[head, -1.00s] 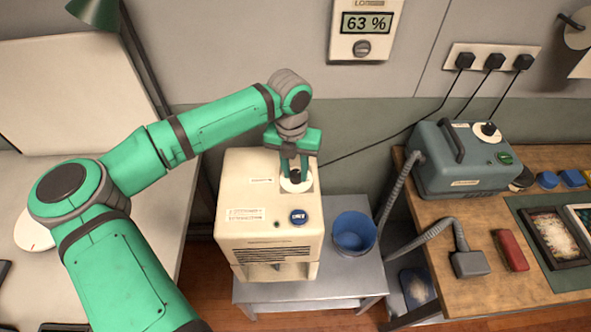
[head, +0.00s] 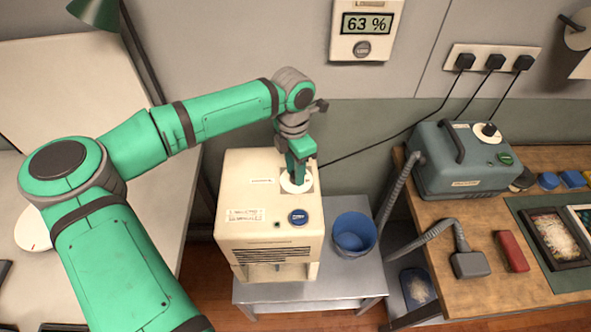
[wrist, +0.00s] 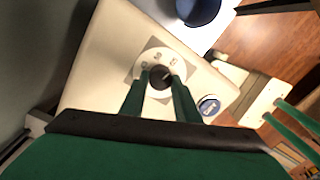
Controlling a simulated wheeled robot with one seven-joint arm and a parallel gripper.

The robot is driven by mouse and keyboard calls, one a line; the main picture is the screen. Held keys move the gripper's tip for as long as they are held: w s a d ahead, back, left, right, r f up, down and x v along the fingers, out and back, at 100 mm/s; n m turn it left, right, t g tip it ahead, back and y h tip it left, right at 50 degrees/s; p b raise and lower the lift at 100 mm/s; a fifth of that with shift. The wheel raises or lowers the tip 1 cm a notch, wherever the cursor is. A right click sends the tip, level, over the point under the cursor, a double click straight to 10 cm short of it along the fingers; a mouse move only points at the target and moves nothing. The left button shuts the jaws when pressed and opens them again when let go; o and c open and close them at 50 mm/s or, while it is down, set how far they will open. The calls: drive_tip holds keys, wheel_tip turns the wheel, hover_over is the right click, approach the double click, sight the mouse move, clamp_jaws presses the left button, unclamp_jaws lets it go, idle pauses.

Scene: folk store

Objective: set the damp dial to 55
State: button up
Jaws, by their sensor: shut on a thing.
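The damp dial is a black knob on a round white scale on top of a cream box-shaped machine (head: 269,223). In the wrist view the knob (wrist: 160,78) sits between the two green fingers of my gripper (wrist: 160,82), which is shut on it. Some scale figures show on the white disc (wrist: 160,55), too small to read surely. In the head view my gripper (head: 298,180) points down onto the scale and hides the knob. A blue button (head: 298,217) is on the machine's top near the front. The wall display (head: 366,23) reads 63 %.
The machine stands on a grey metal table (head: 325,285) beside a blue bucket (head: 354,233). A teal machine (head: 462,165) with a hose stands on the wooden bench at right. A wall socket strip (head: 492,62) with black plugs is behind it.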

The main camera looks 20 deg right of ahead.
drive_tip(key=shift+m, duration=0.3)
idle(0.4)
drive_tip(key=o, duration=1)
drive_tip(key=shift+o, duration=0.2)
wheel_tip(320, 180, up, 11)
drive_tip(key=shift+w, duration=0.25)
drive_tip(key=shift+f, duration=0.1)
